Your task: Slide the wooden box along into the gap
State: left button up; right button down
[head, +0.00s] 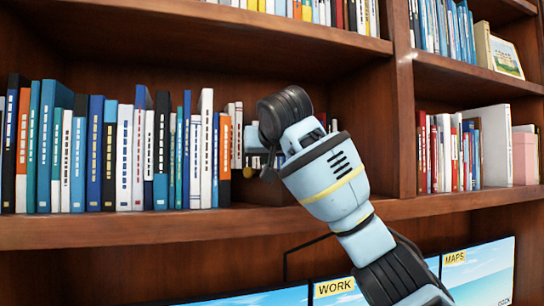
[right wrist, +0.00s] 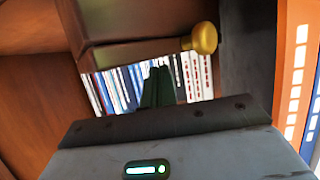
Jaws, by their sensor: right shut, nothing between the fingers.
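The wooden box (head: 262,191) is dark brown and sits on the middle shelf, just right of the long row of books; my right arm hides much of it. A gold knob (head: 248,172) shows at its left side. In the right wrist view the knob (right wrist: 203,38) stands out beside a brown wood face (right wrist: 130,52), which seems to be the box. My right gripper (head: 268,168) is in front of the box. Its dark fingers (right wrist: 158,88) are shut and empty; I cannot tell whether they touch the box. My left gripper is not in view.
The book row (head: 120,150) fills the shelf to the left. An upright divider (head: 401,120) closes the bay at the right, with some bare shelf before it. Books stand in the right bay (head: 445,155). Picture panels marked WORK (head: 335,288) and MAPS (head: 455,258) are below.

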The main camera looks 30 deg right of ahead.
jog(key=s+a, duration=0.3)
jog(key=s, duration=0.7)
jog(key=shift+s+a, duration=0.2)
jog(key=shift+a, duration=0.2)
